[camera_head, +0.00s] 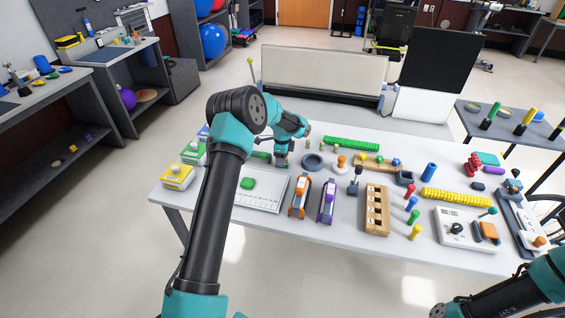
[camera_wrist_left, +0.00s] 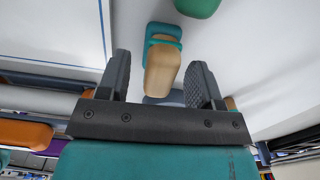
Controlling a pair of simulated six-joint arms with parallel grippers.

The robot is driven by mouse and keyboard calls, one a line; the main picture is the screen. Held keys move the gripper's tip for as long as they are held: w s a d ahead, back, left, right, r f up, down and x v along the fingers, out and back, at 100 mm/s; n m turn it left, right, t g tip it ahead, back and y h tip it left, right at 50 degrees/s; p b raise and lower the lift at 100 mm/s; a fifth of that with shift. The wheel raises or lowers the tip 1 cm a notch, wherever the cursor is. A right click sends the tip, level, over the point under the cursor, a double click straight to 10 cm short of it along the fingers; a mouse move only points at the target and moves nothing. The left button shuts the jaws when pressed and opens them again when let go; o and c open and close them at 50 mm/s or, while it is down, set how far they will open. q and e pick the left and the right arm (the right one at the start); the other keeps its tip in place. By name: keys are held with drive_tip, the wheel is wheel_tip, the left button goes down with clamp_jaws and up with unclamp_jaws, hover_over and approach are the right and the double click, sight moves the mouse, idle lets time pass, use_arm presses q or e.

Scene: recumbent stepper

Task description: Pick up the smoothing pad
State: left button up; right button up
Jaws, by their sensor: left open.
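A tan block with a teal part (camera_wrist_left: 162,68), which looks like the smoothing pad, lies between and beyond my left gripper's fingertips in the left wrist view. My left gripper (camera_wrist_left: 159,72) is open. A gap shows on each side of the block, and I see no finger gripping it. In the head view my left gripper (camera_head: 281,161) points down over the table's back left part, near the whiteboard's right corner. I cannot make out the tan block there. My right arm enters at the bottom right, with its gripper out of view.
A dark round dish (camera_head: 313,162) stands right of my left gripper. Orange (camera_head: 299,196) and purple (camera_head: 327,201) items and a wooden rack (camera_head: 377,210) stand nearer the front. Several small objects crowd the table's right side.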

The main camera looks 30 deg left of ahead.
idle(0.4)
use_arm(q)
drive_tip(key=c, duration=1)
drive_tip(key=shift+r, duration=0.1)
drive_tip(key=shift+r, duration=0.45)
wheel_tip(320, 180, up, 3)
drive_tip(key=shift+f, duration=0.1)
drive_tip(key=s+d, duration=0.2)
drive_tip(key=s, duration=0.2)
drive_tip(key=s+d, duration=0.3)
drive_tip(key=s, duration=0.2)
drive_tip(key=s+d+r, duration=0.1)
drive_tip(key=s+d, duration=0.2)
drive_tip(key=s, duration=0.1)
drive_tip(key=shift+s+d+r, duration=0.1)
drive_tip(key=shift+s+d, duration=0.1)
drive_tip(key=shift+s, duration=0.1)
